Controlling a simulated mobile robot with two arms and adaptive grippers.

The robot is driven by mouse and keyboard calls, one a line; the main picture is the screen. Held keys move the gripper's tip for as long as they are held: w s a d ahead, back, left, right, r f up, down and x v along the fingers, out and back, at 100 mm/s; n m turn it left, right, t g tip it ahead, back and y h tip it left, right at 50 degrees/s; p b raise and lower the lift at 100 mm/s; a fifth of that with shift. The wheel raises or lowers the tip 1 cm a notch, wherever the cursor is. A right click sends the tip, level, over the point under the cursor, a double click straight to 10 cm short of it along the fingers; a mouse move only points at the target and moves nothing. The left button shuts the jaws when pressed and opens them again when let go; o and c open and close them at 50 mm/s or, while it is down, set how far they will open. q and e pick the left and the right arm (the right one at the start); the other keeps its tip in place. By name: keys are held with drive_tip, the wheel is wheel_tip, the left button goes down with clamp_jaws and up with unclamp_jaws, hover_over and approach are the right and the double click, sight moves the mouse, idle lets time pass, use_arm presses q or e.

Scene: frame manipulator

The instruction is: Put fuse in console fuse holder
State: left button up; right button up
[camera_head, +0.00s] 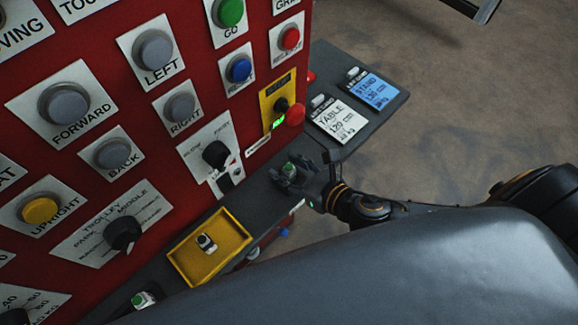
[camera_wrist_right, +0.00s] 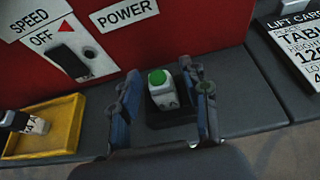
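A small white block with a green top (camera_wrist_right: 160,90) stands upright in a dark recess on the grey ledge below the red console; it also shows in the head view (camera_head: 289,168). It looks like a fuse in the fuse holder (camera_wrist_right: 170,117). My right gripper (camera_head: 300,182) is at this block. In the wrist view its fingers (camera_wrist_right: 165,105) stand open on either side, with visible gaps to the block. A white and black fuse-like piece (camera_head: 207,242) lies in a yellow tray (camera_head: 183,262) on the ledge. My left gripper is not in view.
The red console (camera_head: 150,105) with buttons and knobs rises behind the ledge. Another green-topped white piece (camera_head: 142,300) is at lower left. A white table card (camera_head: 340,120) and a blue stand card (camera_head: 376,90) lie on the ledge's right end.

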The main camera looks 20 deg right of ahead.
drive_tip(key=v, duration=1.2)
drive_tip(key=shift+r, duration=0.1)
